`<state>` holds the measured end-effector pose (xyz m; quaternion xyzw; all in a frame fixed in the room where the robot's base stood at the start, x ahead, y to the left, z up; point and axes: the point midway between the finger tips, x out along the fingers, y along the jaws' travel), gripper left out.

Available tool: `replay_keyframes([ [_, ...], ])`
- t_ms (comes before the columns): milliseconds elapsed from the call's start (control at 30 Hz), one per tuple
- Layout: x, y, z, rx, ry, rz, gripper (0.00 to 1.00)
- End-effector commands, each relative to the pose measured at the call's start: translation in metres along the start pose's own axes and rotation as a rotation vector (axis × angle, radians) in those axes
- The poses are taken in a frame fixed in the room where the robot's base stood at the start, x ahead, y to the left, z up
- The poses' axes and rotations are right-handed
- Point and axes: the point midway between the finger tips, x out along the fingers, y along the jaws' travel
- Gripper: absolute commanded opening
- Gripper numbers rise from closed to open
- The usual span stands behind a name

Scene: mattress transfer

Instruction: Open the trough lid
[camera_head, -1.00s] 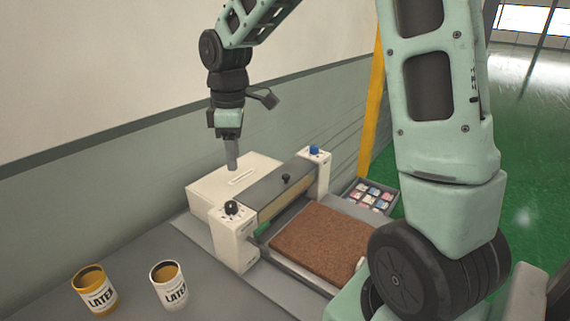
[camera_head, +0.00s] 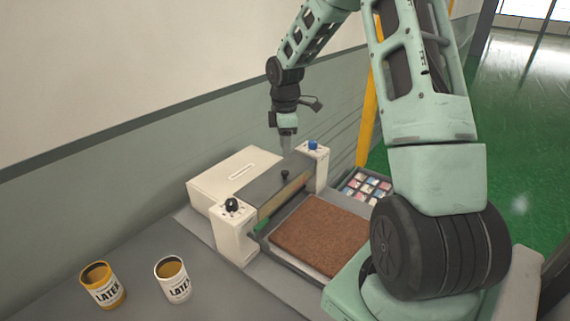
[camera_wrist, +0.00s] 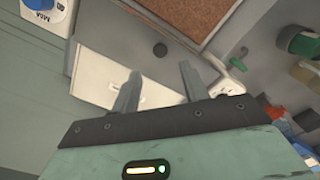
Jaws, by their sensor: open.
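The trough lid (camera_head: 262,189) is a dark grey plate between two white end housings, and it looks closed. A small black knob (camera_head: 285,175) stands on it. In the wrist view the lid (camera_wrist: 120,32) lies beyond my fingertips, with its round black knob (camera_wrist: 160,49) close to the line between them. My gripper (camera_head: 287,150) points down above the back edge of the lid, near the right housing. In the wrist view my gripper (camera_wrist: 160,68) has its two fingers apart with nothing between them. I cannot tell its exact height over the lid.
A white box (camera_head: 232,176) stands behind the lid. A brown slab (camera_head: 320,236) lies in front. The right housing has a blue button (camera_head: 312,145), the left a black ball knob (camera_head: 232,204). A yellow can (camera_head: 104,287) and a white can (camera_head: 173,280) stand at lower left.

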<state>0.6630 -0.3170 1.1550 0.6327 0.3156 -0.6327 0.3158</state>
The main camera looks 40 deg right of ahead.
Motion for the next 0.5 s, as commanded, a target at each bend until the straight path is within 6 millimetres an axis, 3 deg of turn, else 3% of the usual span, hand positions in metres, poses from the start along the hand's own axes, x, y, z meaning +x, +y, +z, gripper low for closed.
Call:
replay_keyframes([
  [300,0.058,-0.001,0.000,-0.001,-0.001,-0.004,0.45],
  [500,0.076,0.000,0.000,0.001,-0.001,0.000,0.45],
])
